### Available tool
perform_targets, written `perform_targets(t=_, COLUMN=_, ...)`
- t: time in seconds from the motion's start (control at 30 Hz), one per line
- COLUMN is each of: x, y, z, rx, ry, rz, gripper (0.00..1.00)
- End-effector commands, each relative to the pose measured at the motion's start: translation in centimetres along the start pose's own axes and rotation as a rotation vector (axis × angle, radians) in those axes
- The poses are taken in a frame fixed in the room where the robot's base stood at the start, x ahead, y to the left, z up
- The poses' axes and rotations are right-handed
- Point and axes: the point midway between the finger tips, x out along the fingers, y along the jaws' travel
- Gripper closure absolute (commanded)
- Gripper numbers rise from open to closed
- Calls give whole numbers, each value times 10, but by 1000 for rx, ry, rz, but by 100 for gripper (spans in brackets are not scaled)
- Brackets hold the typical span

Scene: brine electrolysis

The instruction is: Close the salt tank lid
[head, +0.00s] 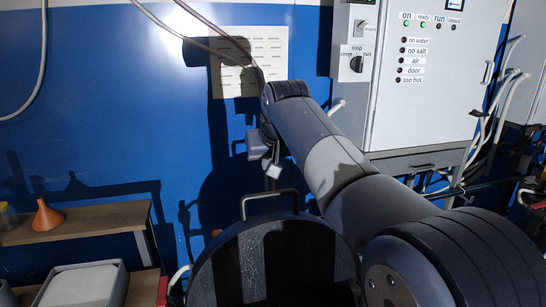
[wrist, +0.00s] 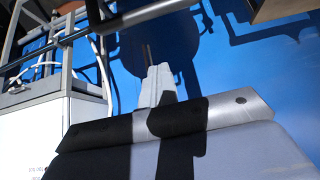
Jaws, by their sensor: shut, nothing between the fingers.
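The salt tank lid (head: 307,258) looks like a large dark round disc at the bottom centre of the head view. A bar handle (head: 268,194) rises at its top edge. I cannot tell how far the lid stands open, and its lower part is cut off by the frame. My gripper (head: 273,172) is just above the handle, apart from it as far as I can see. In the wrist view my gripper (wrist: 158,70) shows its pale fingers together, with nothing between them.
A white control cabinet (head: 430,80) with lamps and a switch stands at the right. A wooden shelf (head: 90,222) at the left holds an orange funnel (head: 47,215), with a grey bin (head: 85,287) below.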

Motion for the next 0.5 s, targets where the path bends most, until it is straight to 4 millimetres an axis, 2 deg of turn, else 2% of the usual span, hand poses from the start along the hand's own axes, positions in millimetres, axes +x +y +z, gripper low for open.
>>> perform_targets(t=0.03, x=12, y=0, z=1, rx=0, ry=-4, rz=0, gripper=100)
perform_targets(t=0.23, x=56, y=0, z=0, rx=0, ry=-4, rz=0, gripper=100)
perform_targets(t=0.5, x=45, y=0, z=28, rx=0, ry=1, rz=0, gripper=100)
